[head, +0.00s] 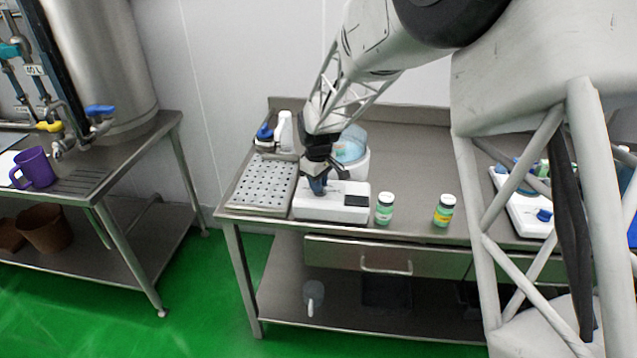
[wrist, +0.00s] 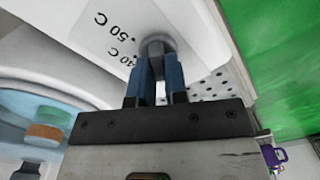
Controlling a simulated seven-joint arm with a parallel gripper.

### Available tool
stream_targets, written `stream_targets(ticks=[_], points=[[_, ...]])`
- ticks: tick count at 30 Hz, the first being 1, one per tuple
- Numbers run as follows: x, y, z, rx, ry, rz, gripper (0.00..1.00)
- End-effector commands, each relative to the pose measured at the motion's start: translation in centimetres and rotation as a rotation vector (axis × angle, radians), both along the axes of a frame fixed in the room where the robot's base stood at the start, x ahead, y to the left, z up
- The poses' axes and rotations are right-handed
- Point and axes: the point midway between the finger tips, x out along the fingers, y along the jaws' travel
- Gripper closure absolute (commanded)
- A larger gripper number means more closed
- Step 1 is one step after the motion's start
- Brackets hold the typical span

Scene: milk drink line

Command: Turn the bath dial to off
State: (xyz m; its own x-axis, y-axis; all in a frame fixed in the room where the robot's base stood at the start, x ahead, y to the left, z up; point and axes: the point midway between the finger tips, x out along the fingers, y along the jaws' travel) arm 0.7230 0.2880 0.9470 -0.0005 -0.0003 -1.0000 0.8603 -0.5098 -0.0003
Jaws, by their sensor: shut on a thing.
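The bath is a white unit with a control box (head: 305,207) at its front and a round bowl of blue water (head: 349,149) behind it. In the wrist view the white panel (wrist: 85,28) carries printed marks, "50 C" and "40 C". The grey dial (wrist: 157,47) sits beside these marks. My gripper (wrist: 158,75) is shut on the dial with its two blue fingers, one on each side. In the head view my gripper (head: 317,188) reaches down onto the control box, hiding the dial. I cannot tell which mark the dial points to.
A perforated tray (head: 262,184) lies left of the bath, with bottles (head: 285,132) behind it. Two green jars (head: 384,209) (head: 444,211) stand to the right. A purple mug (head: 38,167) stands on the separate left table. Orange and green round things show in the water (wrist: 45,132).

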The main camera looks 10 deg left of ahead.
Motion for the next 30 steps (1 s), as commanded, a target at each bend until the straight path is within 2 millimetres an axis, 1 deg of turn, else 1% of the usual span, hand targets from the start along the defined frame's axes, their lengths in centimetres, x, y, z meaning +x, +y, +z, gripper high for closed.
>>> stream_targets(ticks=[3, 9, 23, 24, 28, 29, 30], points=[[-0.04, 0.05, 0.06, 0.001, 0.000, 0.068, 1.00], [-0.08, 0.07, 0.08, 0.000, -0.001, 0.137, 1.00], [-0.08, 0.07, 0.09, 0.000, -0.001, 0.159, 1.00], [-0.08, 0.07, 0.09, 0.000, -0.001, 0.159, 0.84], [-0.08, 0.06, 0.07, 0.000, -0.001, 0.158, 0.65], [-0.08, 0.06, 0.06, 0.000, -0.001, 0.158, 0.61], [-0.08, 0.06, 0.06, 0.000, -0.001, 0.158, 0.61]])
